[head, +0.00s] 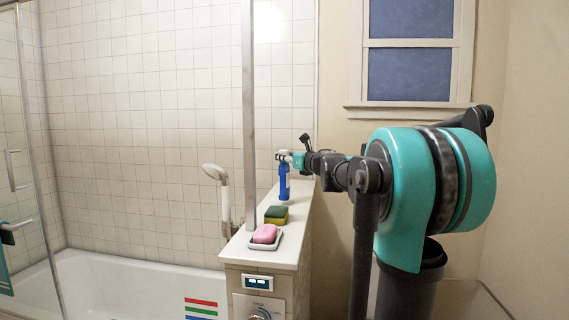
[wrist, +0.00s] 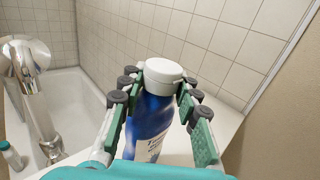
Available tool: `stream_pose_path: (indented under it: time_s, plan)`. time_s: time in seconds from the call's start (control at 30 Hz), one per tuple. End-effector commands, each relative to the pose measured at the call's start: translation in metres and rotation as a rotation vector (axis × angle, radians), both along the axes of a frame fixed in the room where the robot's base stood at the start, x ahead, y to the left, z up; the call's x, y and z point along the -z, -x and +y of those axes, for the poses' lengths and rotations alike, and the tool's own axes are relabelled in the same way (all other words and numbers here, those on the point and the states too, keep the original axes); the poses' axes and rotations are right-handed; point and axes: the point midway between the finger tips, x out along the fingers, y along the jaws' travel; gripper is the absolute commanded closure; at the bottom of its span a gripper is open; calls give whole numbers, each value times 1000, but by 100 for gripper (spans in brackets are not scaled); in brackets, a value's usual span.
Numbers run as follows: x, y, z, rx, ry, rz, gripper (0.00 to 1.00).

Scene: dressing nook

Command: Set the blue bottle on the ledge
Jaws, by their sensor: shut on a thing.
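The blue bottle (head: 284,184) with a white cap is upright over the far end of the white ledge (head: 252,250). The ledge (wrist: 224,118) shows behind the bottle there. The bottle's base is hidden in the wrist view, and I cannot tell whether it touches the ledge.
A green and yellow sponge (head: 276,215) and a pink soap on a dish (head: 265,235) lie on the nearer ledge. A metal post (head: 249,120) rises from its left side. A shower handset (head: 222,190) and bathtub (head: 130,285) are left. A chrome fixture (wrist: 35,95) shows in the wrist view.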

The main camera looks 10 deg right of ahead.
Motion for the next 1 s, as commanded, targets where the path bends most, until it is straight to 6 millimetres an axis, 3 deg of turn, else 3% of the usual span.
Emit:
stream_pose_path:
  time_s: [0.13,0.5,0.53,0.67,1.0]
  plan:
    - [18,0,0,0,0,0,100]
    - [23,0,0,0,0,0,100]
    - [22,0,0,0,0,0,65]
    - [22,0,0,0,0,0,49]
    - [20,0,0,0,0,0,48]
